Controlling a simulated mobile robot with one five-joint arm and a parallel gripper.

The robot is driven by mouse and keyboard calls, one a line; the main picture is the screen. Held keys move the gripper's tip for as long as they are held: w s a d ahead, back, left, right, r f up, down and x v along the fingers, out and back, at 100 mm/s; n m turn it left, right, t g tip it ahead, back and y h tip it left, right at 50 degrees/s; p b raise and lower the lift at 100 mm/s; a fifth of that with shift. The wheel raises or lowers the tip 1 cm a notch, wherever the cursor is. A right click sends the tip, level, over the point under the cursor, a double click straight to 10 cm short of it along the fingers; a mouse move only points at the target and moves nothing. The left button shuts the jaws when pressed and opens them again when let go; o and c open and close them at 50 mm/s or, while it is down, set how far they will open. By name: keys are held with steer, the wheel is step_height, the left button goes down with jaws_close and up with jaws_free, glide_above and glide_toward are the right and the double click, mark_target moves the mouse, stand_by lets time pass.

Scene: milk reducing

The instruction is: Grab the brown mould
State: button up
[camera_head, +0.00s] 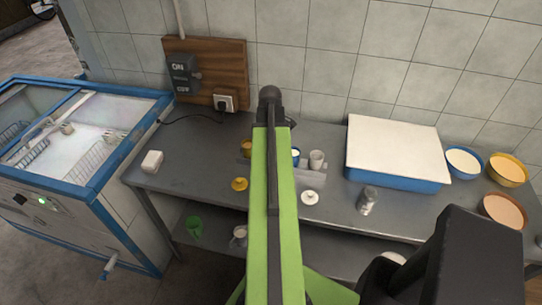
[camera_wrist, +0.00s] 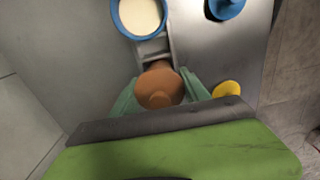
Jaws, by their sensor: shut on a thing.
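The brown mould (camera_wrist: 160,86) sits between the two pale green fingers of my gripper (camera_wrist: 161,92) in the wrist view, and the gripper is shut on it. The mould's rounded brown top shows, and its lower part is hidden. It is right beside a grey holder (camera_wrist: 153,48); I cannot tell whether it is lifted. In the head view my green arm covers the mould and the gripper.
A blue cup with white contents (camera_wrist: 138,14) is close ahead. A blue lid (camera_wrist: 226,7) and a yellow lid (camera_wrist: 228,90) lie to the right. Bowls (camera_head: 463,163) stand at the right.

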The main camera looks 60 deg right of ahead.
steer(key=shift+c, duration=0.6)
steer(key=shift+r, duration=0.1)
